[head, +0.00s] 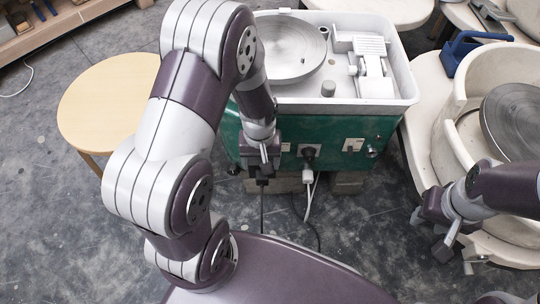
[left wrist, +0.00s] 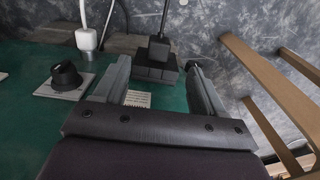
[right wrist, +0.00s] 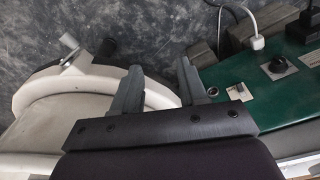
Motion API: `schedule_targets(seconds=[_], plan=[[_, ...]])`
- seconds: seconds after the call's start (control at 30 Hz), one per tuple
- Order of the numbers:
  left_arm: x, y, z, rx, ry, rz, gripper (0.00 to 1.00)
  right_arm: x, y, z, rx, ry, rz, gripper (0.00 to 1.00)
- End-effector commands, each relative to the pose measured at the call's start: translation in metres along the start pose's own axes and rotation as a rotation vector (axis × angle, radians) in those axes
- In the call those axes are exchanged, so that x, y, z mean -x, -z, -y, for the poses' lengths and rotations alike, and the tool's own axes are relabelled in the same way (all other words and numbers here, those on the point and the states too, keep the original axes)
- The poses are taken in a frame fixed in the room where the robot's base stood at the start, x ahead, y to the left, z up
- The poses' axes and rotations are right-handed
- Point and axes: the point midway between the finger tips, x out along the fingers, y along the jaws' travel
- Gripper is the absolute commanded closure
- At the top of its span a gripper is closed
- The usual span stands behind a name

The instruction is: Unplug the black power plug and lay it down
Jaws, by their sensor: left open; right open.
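The black power plug (head: 262,181) sits at the lower left of the green wheel body's front, its cord hanging down. In the left wrist view the plug (left wrist: 156,58) is in a dark block-like socket, its cord running upward in the picture. My left gripper (head: 264,162) is open just above it. In its wrist view the two fingers (left wrist: 157,66) stand on either side of the plug, with gaps showing; whether they touch it I cannot tell. My right gripper (head: 452,252) is open and empty beside the pale wheel at the right.
A white plug (head: 308,175) with a white cable hangs near a black knob (head: 308,153) on the green front (head: 330,130). A round wooden stool (head: 100,105) stands at left. The pale wheel basin (head: 440,130) is at right. Grey floor is open in front.

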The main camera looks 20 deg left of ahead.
Motion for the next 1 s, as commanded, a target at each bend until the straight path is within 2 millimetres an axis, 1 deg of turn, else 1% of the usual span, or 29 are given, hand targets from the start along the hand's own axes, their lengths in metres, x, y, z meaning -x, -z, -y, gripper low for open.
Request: schedule_targets(seconds=[0.03, 0.17, 0.2, 0.3, 0.4, 0.5, 0.73, 0.77, 0.8, 0.87, 0.9, 0.93, 0.97, 1.0], plan=[[-0.017, 0.000, 0.000, -0.001, 0.001, 0.001, 0.30, -0.014, -0.002, 0.000, 0.000, 0.000, 0.001, 0.57], [-0.050, -0.001, 0.000, -0.001, 0.001, 0.002, 0.30, -0.038, -0.004, 0.000, 0.000, 0.000, 0.001, 0.57], [-0.060, -0.001, 0.000, -0.001, 0.001, 0.002, 0.30, -0.045, -0.005, 0.000, 0.000, 0.000, 0.001, 0.57], [-0.086, -0.001, 0.000, -0.001, 0.001, 0.001, 0.30, -0.064, -0.008, 0.000, 0.000, 0.000, 0.001, 0.57], [-0.103, 0.000, 0.000, -0.002, 0.001, 0.000, 0.30, -0.076, -0.009, 0.000, 0.000, 0.000, 0.001, 0.57], [-0.110, 0.000, 0.000, -0.002, 0.001, -0.001, 0.30, -0.081, -0.010, 0.000, 0.000, 0.000, 0.001, 0.57], [-0.108, 0.000, 0.000, -0.002, 0.001, -0.001, 0.30, -0.078, -0.009, 0.000, 0.000, 0.000, 0.000, 0.57], [-0.108, 0.000, 0.000, -0.002, 0.001, -0.001, 0.36, -0.078, -0.009, 0.000, 0.000, 0.000, 0.000, 0.57], [-0.108, 0.000, 0.000, -0.002, 0.001, -0.001, 0.49, -0.078, -0.009, 0.000, 0.000, 0.000, 0.000, 0.57], [-0.108, 0.000, 0.000, -0.002, 0.001, -0.001, 0.69, -0.078, -0.009, 0.000, 0.000, 0.000, 0.000, 0.57], [-0.108, 0.000, 0.000, -0.002, 0.001, -0.001, 0.82, -0.078, -0.009, 0.000, 0.000, 0.000, 0.000, 0.57], [-0.108, 0.000, 0.000, -0.002, 0.001, -0.001, 0.86, -0.078, -0.009, 0.000, 0.000, 0.000, 0.000, 0.57], [-0.108, 0.000, 0.000, -0.002, 0.001, -0.001, 0.86, -0.078, -0.009, 0.000, 0.000, 0.000, 0.000, 0.57], [-0.108, 0.000, 0.000, -0.002, 0.001, -0.001, 0.66, -0.078, -0.009, 0.000, 0.000, 0.000, 0.000, 0.57]])
